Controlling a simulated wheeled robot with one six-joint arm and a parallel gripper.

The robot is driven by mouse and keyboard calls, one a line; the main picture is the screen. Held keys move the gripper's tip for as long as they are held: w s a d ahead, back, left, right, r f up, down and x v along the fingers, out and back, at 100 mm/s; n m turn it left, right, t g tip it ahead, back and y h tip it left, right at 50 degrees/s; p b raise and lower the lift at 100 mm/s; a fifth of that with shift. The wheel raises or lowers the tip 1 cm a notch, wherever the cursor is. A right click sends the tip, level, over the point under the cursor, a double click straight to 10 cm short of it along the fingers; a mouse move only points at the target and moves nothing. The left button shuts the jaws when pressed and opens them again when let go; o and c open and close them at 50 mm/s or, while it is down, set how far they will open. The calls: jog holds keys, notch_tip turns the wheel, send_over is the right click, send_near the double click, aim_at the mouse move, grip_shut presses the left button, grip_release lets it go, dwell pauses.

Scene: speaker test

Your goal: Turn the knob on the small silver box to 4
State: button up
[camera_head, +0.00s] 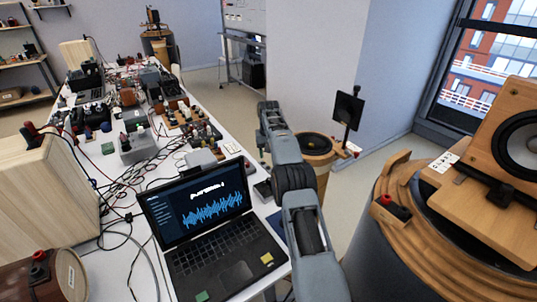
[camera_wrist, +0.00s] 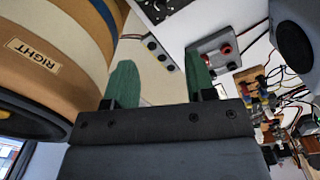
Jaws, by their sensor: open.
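My gripper (camera_wrist: 160,68) is open in the wrist view, its two green fingers apart with nothing between them. A small silver-grey box (camera_wrist: 207,46) with red and dark round fittings on its face lies beyond the right finger, which hides part of it. I cannot read any dial marks on it. In the head view, my arm reaches up past the laptop, with its end (camera_head: 269,108) at the table's right side. A grey box (camera_head: 203,160) sits behind the laptop there; I cannot tell if it is the same one.
The open laptop (camera_head: 205,225) shows a blue waveform. Tangled cables and a larger silver box (camera_head: 138,146) crowd the table. A wooden drum-shaped speaker (camera_wrist: 55,45) marked RIGHT is close at left in the wrist view. A narrow grey strip (camera_wrist: 154,45) lies beyond the fingers.

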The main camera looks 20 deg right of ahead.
aim_at(268, 179)
notch_tip(268, 179, down, 14)
jog(key=n+p, duration=0.4)
jog(key=n, duration=0.2)
jog(key=shift+p, duration=0.35)
jog(key=shift+c, duration=0.3)
jog(key=c, duration=0.9)
jog(key=shift+o, duration=0.2)
jog(key=shift+f, duration=0.1)
jog(key=shift+m+b, duration=0.3)
jog(key=shift+b, duration=0.15)
